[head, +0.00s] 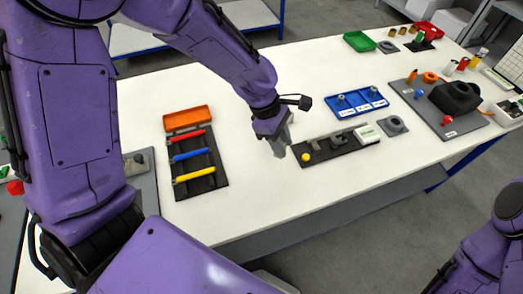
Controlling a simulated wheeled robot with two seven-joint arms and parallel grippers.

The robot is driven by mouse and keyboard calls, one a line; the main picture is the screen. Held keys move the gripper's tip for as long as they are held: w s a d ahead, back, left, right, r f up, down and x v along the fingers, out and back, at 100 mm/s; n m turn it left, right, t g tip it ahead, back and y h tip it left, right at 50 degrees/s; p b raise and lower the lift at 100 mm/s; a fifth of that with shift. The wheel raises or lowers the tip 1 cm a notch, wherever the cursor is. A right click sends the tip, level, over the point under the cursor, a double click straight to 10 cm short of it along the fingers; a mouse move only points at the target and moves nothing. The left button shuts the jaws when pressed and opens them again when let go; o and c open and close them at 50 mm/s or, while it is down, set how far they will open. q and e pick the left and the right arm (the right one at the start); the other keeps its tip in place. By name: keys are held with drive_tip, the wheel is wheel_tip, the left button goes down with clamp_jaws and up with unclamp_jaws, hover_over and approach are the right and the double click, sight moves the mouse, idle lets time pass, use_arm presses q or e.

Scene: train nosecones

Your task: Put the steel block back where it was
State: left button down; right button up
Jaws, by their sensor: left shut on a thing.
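My left gripper (280,143) hangs over the white table, just left of a long dark tray (344,147). It is shut on a grey piece that I take to be the steel block; it is small here and hard to tell apart from the grey fingers. The dark tray carries a yellow ball (306,157) at its left end, grey metal pieces (331,142) in the middle and a white-and-green box (367,134) at its right end. I cannot tell whether the held piece touches the table. My right gripper is out of view.
Left of the gripper lies a dark rack (217,159) with red, blue and yellow tools, behind it an orange bin (187,118). A blue tray (358,103) and a grey fixture (392,126) stand to the right. White table is clear in front.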

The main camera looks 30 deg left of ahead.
use_arm(q)
drive_tip(key=a+f, duration=0.3)
drive_tip(key=a+f+p, duration=0.1)
drive_tip(key=a+f, duration=0.2)
drive_tip(key=f, duration=0.1)
drive_tip(key=shift+a+f, duration=0.2)
drive_tip(key=shift+f, duration=0.05)
drive_tip(key=shift+w+f, duration=0.3)
drive_tip(key=shift+f, duration=0.25)
drive_tip(key=shift+w+f, duration=0.3)
drive_tip(key=shift+f, duration=0.25)
drive_tip(key=shift+w+a+f, duration=0.1)
drive_tip(key=shift+w+f, duration=0.05)
drive_tip(key=shift+w, duration=0.15)
drive_tip(key=shift+s, duration=0.4)
drive_tip(key=c, duration=0.9)
unclamp_jaws()
drive_tip(key=shift+o, duration=0.5)
drive_tip(key=shift+w+f, duration=0.1)
drive_tip(key=shift+w, duration=0.1)
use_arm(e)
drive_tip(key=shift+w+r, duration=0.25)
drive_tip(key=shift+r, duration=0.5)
use_arm(q)
drive_tip(key=v, duration=1.2)
drive_tip(key=shift+r+b, duration=0.3)
drive_tip(key=shift+r, duration=0.05)
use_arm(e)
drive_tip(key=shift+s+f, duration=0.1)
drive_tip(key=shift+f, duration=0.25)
